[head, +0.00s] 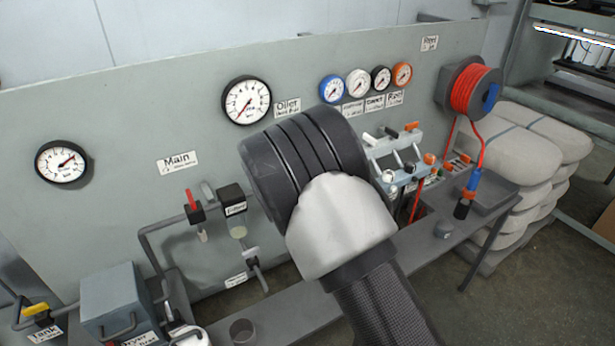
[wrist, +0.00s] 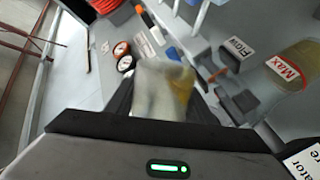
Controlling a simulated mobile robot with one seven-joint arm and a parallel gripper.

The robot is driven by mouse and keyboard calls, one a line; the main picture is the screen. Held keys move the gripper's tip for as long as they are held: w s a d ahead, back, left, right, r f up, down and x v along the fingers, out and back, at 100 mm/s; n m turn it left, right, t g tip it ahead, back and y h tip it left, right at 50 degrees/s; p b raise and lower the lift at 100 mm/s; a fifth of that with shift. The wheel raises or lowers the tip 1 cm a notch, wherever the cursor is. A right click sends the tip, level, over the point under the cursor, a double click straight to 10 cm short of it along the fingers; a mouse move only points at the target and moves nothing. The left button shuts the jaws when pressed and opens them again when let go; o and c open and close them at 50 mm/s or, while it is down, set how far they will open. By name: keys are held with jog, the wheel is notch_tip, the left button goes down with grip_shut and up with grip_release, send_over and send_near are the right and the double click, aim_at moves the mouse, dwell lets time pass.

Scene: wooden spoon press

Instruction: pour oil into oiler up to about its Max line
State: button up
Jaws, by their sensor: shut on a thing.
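My gripper (wrist: 163,105) is shut on a whitish container (wrist: 152,95) in the wrist view. A yellow-brown patch that looks like oil shows at its right side. The container is blurred, so I cannot tell its exact tilt. The oiler bowl (wrist: 303,62) is at the right edge of the wrist view, apart from the container. It is clear with a yellowish tint and carries a red Max label (wrist: 285,72). Its oil level is not clear to me. In the head view my wrist and forearm hide the gripper, the container and the oiler bowl.
A grey panel (head: 120,115) carries several gauges, and an Oiler sign (head: 287,107). A filter (head: 233,200) with a red-handled valve stands left of my arm. A Flow label (wrist: 238,48) is near the oiler.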

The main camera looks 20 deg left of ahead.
jog(key=d+f+m+b, duration=0.4)
jog(key=f+m+b, duration=0.4)
jog(key=b, duration=1.1)
jog(key=shift+s+m+t+y, duration=0.3)
jog(key=shift+s+m+t, duration=0.1)
